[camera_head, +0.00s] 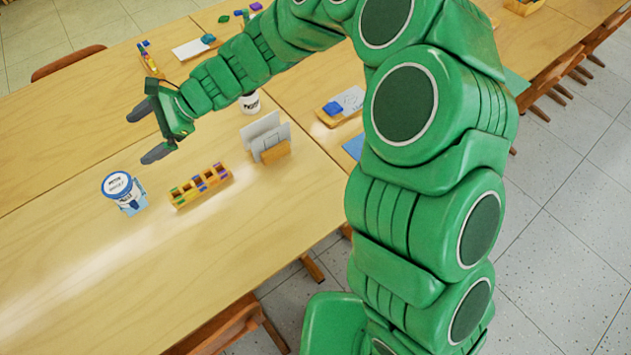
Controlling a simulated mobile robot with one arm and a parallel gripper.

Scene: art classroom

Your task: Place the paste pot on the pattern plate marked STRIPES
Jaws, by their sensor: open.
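A white pot with a blue-rimmed lid and dark lettering (120,188), which looks like the paste pot, stands on the near table at the left. A light blue piece (136,208) shows at its lower right side; I cannot tell whether it is under or beside the pot. My gripper (148,132) is open and empty, its two dark fingers apart, above the table and up and right of the pot in the picture. A second white pot with dark lettering (250,103) is partly hidden behind my arm. I cannot read STRIPES on any plate.
A wooden block tray (200,186) with coloured cells lies right of the pot. White cards stand in a wooden holder (275,152) farther right. A blue block (333,108) sits beside a white card. The table's near left (80,285) is clear. My arm hides part of the right side.

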